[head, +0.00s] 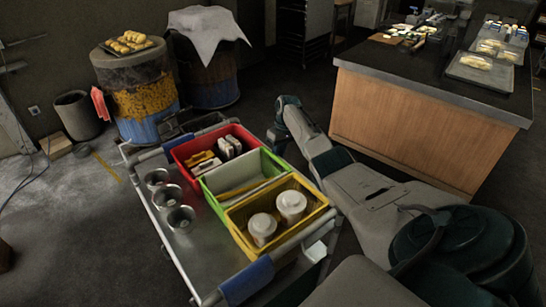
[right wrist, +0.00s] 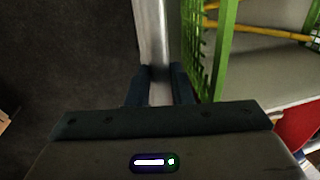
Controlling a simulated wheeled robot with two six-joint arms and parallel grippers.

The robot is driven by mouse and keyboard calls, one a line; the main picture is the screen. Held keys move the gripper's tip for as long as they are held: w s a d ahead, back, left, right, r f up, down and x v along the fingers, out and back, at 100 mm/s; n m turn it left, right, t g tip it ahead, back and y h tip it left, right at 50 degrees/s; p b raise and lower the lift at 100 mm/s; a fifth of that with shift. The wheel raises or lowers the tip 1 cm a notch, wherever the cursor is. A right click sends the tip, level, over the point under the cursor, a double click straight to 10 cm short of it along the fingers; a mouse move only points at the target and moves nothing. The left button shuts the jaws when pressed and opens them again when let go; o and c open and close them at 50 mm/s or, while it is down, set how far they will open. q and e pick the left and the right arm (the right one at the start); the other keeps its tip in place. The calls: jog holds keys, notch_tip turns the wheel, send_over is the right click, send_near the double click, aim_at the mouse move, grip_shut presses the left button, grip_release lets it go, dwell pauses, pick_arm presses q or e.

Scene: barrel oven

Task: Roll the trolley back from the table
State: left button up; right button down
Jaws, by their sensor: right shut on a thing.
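The trolley (head: 205,262) stands in the middle of the head view, with a metal top, grey rails and blue grips. It carries a red bin (head: 188,147), a green bin (head: 214,199), a yellow bin (head: 240,243) and three metal cups. The table (head: 415,125) is the wooden counter with a dark top at the upper right; dark floor shows between it and the trolley. My right arm reaches over the trolley's right side. In the right wrist view, my right gripper (right wrist: 161,78) is shut on the trolley's metal rail (right wrist: 151,30), beside green mesh. My left gripper is out of view.
Two barrels stand behind the trolley, one bearing a tray of yellow food (head: 128,42), the other a white cloth (head: 207,32). A grey bin (head: 77,115) and a small box (head: 57,146) are at the left wall. The floor (head: 80,235) left of the trolley is mostly clear.

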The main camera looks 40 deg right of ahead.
jog(key=shift+d, duration=0.25)
jog(key=c, duration=1.3)
grip_release()
notch_tip(320, 180, up, 11)
jog(key=d+b, duration=0.2)
jog(key=shift+f, duration=0.15)
jog(key=shift+s, duration=0.1)
